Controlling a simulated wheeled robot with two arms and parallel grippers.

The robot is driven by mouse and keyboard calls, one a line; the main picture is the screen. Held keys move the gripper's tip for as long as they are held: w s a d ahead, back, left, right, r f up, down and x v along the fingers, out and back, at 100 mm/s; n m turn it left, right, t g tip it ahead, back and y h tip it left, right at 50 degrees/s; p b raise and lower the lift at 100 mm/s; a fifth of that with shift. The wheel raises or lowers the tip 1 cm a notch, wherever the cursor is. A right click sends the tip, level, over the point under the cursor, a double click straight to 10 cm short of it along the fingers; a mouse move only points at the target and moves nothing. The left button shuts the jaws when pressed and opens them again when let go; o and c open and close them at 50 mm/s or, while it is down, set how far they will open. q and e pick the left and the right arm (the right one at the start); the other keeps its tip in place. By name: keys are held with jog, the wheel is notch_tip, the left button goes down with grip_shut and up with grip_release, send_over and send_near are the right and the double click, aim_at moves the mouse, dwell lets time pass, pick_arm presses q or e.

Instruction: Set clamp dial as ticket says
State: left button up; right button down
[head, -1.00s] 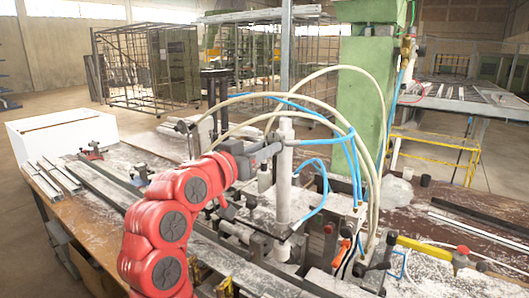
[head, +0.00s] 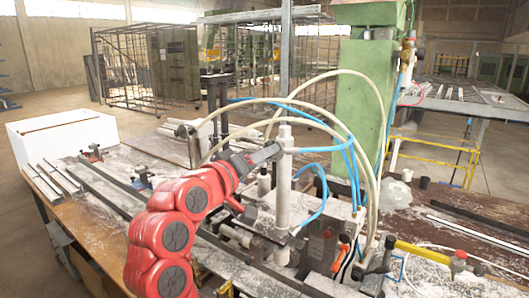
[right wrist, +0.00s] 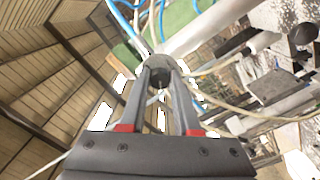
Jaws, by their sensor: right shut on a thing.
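My right gripper (head: 274,150) reaches the upper part of a pale upright cylinder (head: 283,190) on the clamp bench in the head view. In the right wrist view my right gripper (right wrist: 158,80) has its two dark fingers converging on a round grey dial-like knob (right wrist: 158,63) with a dark centre, and is shut on it. The knob sits at the end of a pale cylinder (right wrist: 208,27). Its markings and setting cannot be read. No ticket can be made out. My left gripper is not in view.
Cream hoses (head: 357,100) and blue hoses (head: 318,172) loop close around the cylinder. A green column (head: 361,110) stands behind to the right. A yellow-handled lever (head: 423,252) is at the right front. Long metal profiles (head: 105,188) lie on the bench at left.

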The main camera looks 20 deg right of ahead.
jog(key=shift+n, duration=0.3)
jog(key=c, duration=0.6)
grip_release()
jog(key=b+v, duration=0.3)
jog(key=v, duration=1.4)
jog(key=shift+s+a+b, duration=0.15)
jog(key=shift+a+b, duration=0.05)
jog(key=shift+b, duration=0.15)
jog(key=shift+f, duration=0.1)
